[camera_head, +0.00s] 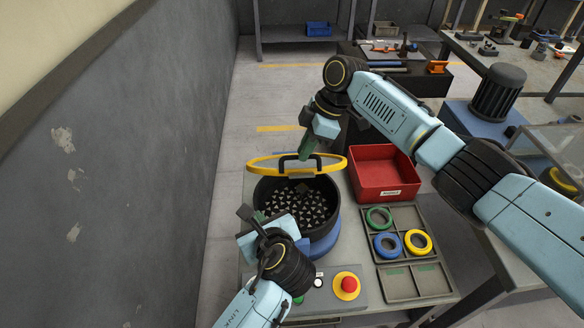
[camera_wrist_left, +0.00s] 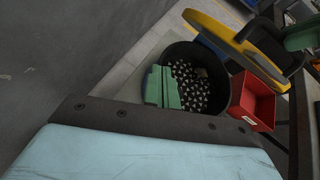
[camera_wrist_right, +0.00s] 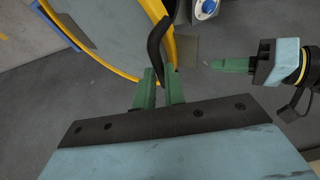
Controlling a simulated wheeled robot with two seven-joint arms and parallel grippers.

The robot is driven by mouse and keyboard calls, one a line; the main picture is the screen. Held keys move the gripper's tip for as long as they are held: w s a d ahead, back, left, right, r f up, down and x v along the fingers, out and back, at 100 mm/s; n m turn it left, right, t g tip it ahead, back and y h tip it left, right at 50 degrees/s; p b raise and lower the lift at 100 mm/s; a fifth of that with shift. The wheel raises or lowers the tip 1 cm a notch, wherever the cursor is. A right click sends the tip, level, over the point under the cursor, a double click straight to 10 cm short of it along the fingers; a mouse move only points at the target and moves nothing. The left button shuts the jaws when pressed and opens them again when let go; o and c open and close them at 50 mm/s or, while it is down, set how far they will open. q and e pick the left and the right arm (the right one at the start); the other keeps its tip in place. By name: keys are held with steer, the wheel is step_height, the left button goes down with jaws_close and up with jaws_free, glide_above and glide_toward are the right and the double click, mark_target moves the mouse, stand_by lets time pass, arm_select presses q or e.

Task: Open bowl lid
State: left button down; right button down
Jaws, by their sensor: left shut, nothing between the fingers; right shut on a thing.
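The round black bowl (camera_head: 322,231) on a blue base is full of small dark-and-light pieces and stands uncovered at the top. Its yellow-rimmed lid (camera_head: 265,164) is tilted up above the bowl's far side. My right gripper (camera_head: 303,156) is shut on the lid's black handle (camera_wrist_right: 157,40), its green fingers on either side of it. My left gripper (camera_wrist_left: 163,87) is shut and empty, its green fingers over the near left of the bowl (camera_wrist_left: 186,57). In the head view its fingers are mostly hidden behind its own body.
A red bin (camera_head: 383,176) stands right of the bowl. A grey tray (camera_head: 412,284) holds green, blue and yellow rings. A control box with a red button (camera_head: 347,285) sits at the front. A wall (camera_head: 120,190) rises close on the left.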

mark_target(292, 176)
arm_select(q)
steer(key=d+r+m+t+h, duration=0.2)
steer(key=d+r+m+h, duration=0.25)
steer(key=d+r, duration=0.45)
arm_select(e)
steer(key=shift+w+d+f, duration=0.15)
steer(key=shift+d+f, duration=0.05)
steer(key=shift+f, duration=0.05)
arm_select(q)
steer(key=shift+m+y, duration=0.25)
steer(key=shift+m, duration=0.2)
steer(key=x, duration=0.6)
steer(key=a+x, duration=0.1)
steer(key=x, duration=0.2)
steer(key=shift+w+r, duration=0.2)
steer(key=shift+r, duration=0.2)
steer(key=shift+w+r, duration=0.65)
steer(key=shift+r, duration=0.1)
